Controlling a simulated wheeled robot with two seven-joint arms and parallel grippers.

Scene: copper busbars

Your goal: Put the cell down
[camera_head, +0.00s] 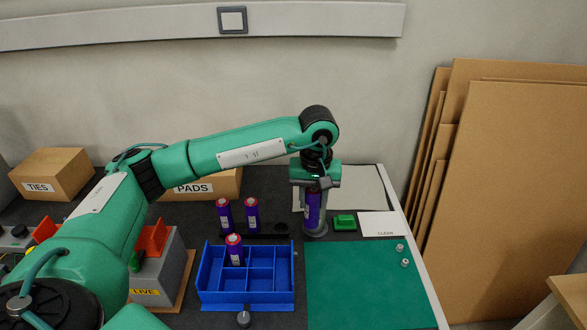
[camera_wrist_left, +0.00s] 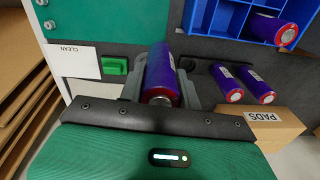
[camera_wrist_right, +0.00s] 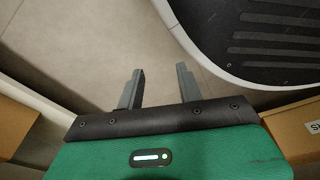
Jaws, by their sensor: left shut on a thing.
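A purple cell (camera_head: 312,212) with a red end band stands upright in my left gripper (camera_head: 314,190). In the left wrist view the cell (camera_wrist_left: 161,75) sits between the two fingers of that gripper (camera_wrist_left: 161,60). Two other cells (camera_head: 224,214) (camera_head: 252,214) stand upright in a dark holder (camera_head: 262,236). Another cell (camera_head: 234,250) stands in a blue divided tray (camera_head: 247,307). My right gripper (camera_wrist_right: 159,85) is open and empty above the floor.
A green block (camera_head: 344,222) and a card reading CLEAN (camera_head: 379,224) lie right of the held cell. A green mat (camera_head: 365,285) carries two small metal parts at its right edge. A PADS box (camera_head: 220,185) stands behind; cardboard sheets (camera_head: 520,180) lean at right.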

